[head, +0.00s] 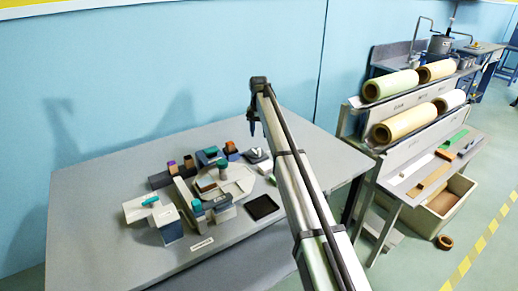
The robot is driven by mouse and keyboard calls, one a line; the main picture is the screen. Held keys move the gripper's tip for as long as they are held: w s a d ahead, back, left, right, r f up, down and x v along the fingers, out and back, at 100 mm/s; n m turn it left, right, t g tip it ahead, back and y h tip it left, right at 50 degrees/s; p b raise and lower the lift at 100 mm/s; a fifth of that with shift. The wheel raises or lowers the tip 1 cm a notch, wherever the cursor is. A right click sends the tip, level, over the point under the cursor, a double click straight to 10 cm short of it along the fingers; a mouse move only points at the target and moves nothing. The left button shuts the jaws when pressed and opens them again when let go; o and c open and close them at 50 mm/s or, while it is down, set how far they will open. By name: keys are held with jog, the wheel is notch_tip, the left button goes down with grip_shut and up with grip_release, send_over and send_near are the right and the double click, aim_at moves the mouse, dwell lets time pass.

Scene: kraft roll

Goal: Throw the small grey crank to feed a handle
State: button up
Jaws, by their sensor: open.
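A grey machine (228,184) made of several blocks stands on the grey table (110,187). Teal parts show on it, one at the left (151,200), one at the front (197,207) and one near the middle (222,164). I cannot single out the small grey crank or a handle among these small parts. My gripper (253,128) hangs pointing down from the end of my arm, above the back of the table and apart from the machine. It is open, with nothing seen in it.
A black square tray (262,207) lies right of the machine. A rack at the right carries several paper rolls (404,122). A bin (440,215) stands below its shelf. A blue wall (130,90) rises behind.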

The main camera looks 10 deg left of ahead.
notch_tip(320, 180, down, 9)
jog(key=shift+r, duration=0.2)
jog(key=shift+c, duration=0.2)
grip_shut()
dwell(0.4)
